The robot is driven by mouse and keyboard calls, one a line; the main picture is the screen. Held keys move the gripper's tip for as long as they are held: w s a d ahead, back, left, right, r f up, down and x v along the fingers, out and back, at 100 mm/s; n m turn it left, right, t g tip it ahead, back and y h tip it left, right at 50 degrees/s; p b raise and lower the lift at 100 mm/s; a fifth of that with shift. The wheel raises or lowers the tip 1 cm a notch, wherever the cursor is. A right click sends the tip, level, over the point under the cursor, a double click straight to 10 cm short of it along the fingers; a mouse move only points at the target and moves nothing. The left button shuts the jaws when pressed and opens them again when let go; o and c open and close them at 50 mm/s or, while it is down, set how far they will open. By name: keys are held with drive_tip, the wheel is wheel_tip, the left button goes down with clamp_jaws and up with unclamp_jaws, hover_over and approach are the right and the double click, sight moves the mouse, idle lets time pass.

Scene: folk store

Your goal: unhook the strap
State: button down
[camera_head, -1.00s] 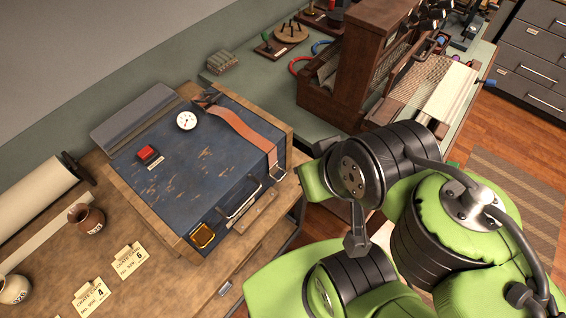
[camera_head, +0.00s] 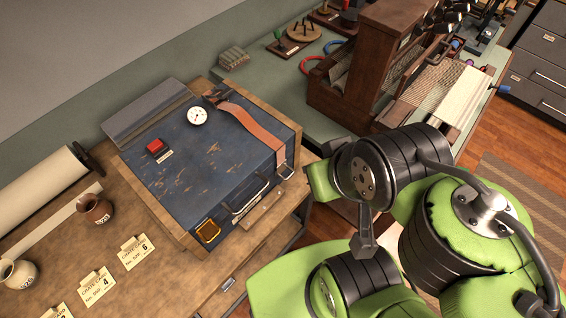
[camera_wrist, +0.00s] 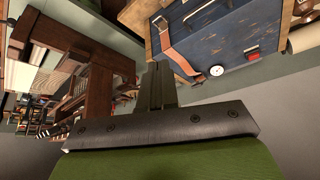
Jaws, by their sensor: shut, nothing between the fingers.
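An orange-brown strap (camera_head: 252,127) runs over the lid of a worn blue case (camera_head: 190,165), from a dark clasp near the back to a metal buckle at the front right edge. The strap lies flat and its front end is at the metal buckle (camera_head: 285,170); whether it is hooked there is too small to tell. The strap also shows in the wrist view (camera_wrist: 180,58), beside the dial. My gripper (camera_wrist: 158,72) shows in the wrist view, shut and empty, apart from the strap.
A red button (camera_head: 155,146) and a round gauge (camera_head: 197,116) sit on the case lid. A wooden loom (camera_head: 345,85) stands on the green bench at the back right. Jugs (camera_head: 95,209) and paper cards (camera_head: 98,287) stand on the wooden table at left.

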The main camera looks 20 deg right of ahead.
drive_tip(key=c, duration=1.8)
unclamp_jaws()
drive_tip(key=shift+c, duration=0.2)
drive_tip(key=shift+o, duration=1.2)
drive_tip(key=shift+w+f, duration=0.1)
drive_tip(key=shift+f, duration=0.1)
drive_tip(key=o, duration=0.4)
drive_tip(key=w+d+f+m+g+y+b, duration=0.1)
drive_tip(key=w+f+g+b, duration=0.2)
drive_tip(key=f, duration=0.5)
drive_tip(key=shift+w+d+f+b, duration=0.15)
drive_tip(key=shift+w+b, duration=0.25)
drive_tip(key=shift+w, duration=0.5)
drive_tip(key=m+t+y+b, duration=0.7)
drive_tip(key=y+b, duration=0.2)
drive_tip(key=y, duration=0.2)
approach(286, 166)
drive_tip(key=s+d, duration=0.6)
drive_tip(key=s, duration=0.2)
drive_tip(key=r+b+x, duration=0.1)
drive_tip(key=x, duration=1.5)
drive_tip(key=shift+a+m, duration=0.15)
drive_tip(key=shift+m, duration=0.15)
drive_tip(key=shift+r, duration=0.15)
clamp_jaws()
